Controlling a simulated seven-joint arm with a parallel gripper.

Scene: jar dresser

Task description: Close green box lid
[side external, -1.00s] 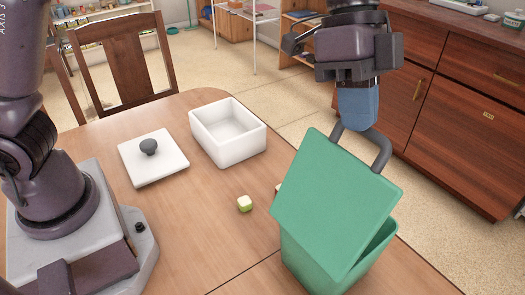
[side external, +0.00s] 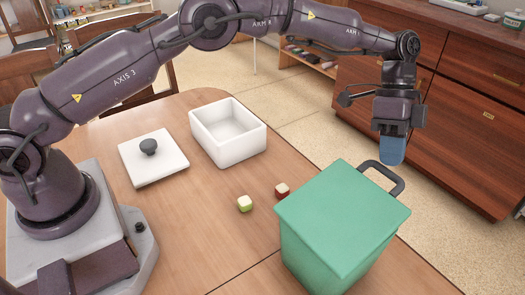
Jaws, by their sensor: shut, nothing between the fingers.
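The green box (side external: 325,262) stands at the right end of the wooden table. Its green lid (side external: 343,215) lies flat across the top, and I see no gap along the near edges. A dark looped handle (side external: 383,178) sticks out from the lid's far edge. My gripper (side external: 392,150) points down just behind and above that handle, with its blue fingers together and nothing held. I cannot tell whether the fingertips touch the handle. The inside of the box is hidden.
A white open box (side external: 254,148) and a white lid with a grey knob (side external: 152,165) sit at the table's back. A green-and-white cube (side external: 244,204) and a red-and-white cube (side external: 282,190) lie left of the green box. A wooden cabinet (side external: 460,130) stands behind.

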